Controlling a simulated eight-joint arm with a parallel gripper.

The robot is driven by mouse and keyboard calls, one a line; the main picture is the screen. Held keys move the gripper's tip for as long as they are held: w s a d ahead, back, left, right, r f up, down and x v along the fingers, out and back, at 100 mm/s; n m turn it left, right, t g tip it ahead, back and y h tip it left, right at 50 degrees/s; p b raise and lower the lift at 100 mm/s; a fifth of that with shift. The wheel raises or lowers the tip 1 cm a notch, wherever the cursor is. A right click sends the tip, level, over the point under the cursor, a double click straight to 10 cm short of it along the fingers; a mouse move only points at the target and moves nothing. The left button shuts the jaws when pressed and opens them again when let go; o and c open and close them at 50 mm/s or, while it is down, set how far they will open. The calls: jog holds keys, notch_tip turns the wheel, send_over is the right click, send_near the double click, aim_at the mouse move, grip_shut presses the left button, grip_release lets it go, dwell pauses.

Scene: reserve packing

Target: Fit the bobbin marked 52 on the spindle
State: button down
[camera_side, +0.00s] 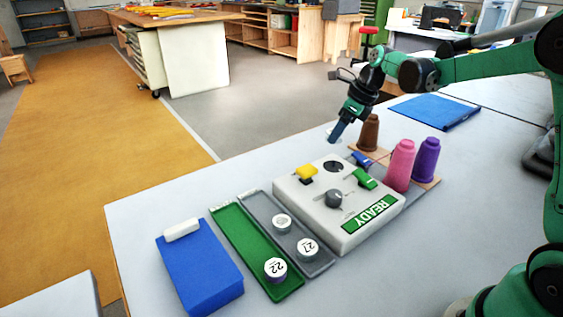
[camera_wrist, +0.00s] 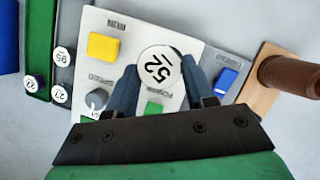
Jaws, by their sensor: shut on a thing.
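My gripper (camera_side: 336,133) is shut on the bobbin marked 52 (camera_wrist: 160,66), whose white round top lies between the two fingertips in the wrist view. In the side view the fingers hide most of this bobbin. The gripper is above the back part of the white machine box (camera_side: 290,190). The box has a dark round spot (camera_side: 334,166) on top. I cannot make out the spindle for certain. In the wrist view the held bobbin covers part of the box.
A green tray (camera_side: 238,236) holds bobbin 22 (camera_side: 275,269). A grey tray (camera_side: 262,211) holds bobbin 27 (camera_side: 307,247) and another. Brown (camera_side: 369,133), pink (camera_side: 400,166) and purple (camera_side: 426,158) cones stand behind the box. A yellow button (camera_side: 306,172) and grey knob (camera_side: 333,198) rise from it.

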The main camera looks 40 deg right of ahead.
aim_at(337, 167)
jog(key=shift+s+d+f, duration=0.15)
jog(key=shift+d+f, duration=0.2)
jog(key=shift+f, duration=2)
jog(key=shift+f, duration=0.45)
jog(key=shift+f, duration=0.3)
jog(key=shift+f, duration=0.35)
dwell(0.5)
grip_release()
dwell(0.4)
